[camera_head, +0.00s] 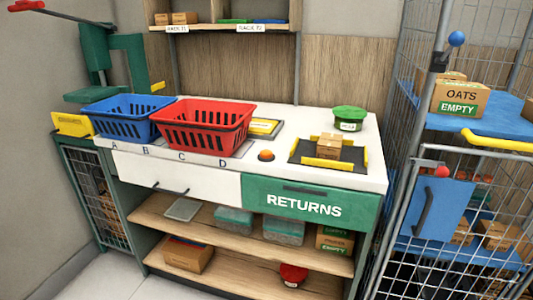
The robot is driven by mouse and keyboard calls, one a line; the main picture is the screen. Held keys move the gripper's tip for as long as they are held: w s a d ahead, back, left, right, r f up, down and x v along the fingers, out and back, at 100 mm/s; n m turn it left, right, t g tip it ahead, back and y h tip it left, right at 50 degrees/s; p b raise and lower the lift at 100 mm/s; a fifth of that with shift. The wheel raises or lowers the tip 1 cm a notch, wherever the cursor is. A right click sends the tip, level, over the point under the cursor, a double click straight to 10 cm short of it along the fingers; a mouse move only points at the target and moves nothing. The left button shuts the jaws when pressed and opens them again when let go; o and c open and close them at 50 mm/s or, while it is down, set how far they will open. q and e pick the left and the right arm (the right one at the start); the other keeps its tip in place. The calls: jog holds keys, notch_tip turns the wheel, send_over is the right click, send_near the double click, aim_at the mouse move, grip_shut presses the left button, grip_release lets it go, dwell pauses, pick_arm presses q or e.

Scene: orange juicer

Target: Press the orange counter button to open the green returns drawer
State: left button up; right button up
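The orange counter button (266,155) is a small dome on the white counter top (283,116). It sits between the red basket and a black tray with yellow edges. The green returns drawer (312,205) is in the counter front below and to the right of the button, with white RETURNS lettering and a dark handle slot near its top. Its front looks flush with the counter, so it appears shut. Neither of my grippers shows in the head view.
A blue basket (133,108) and a red basket (206,117) stand on the counter's left. A cardboard box (328,146) sits on the black tray (301,152). A green-lidded container (349,113) stands behind. A wire cage trolley (437,228) is close on the right.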

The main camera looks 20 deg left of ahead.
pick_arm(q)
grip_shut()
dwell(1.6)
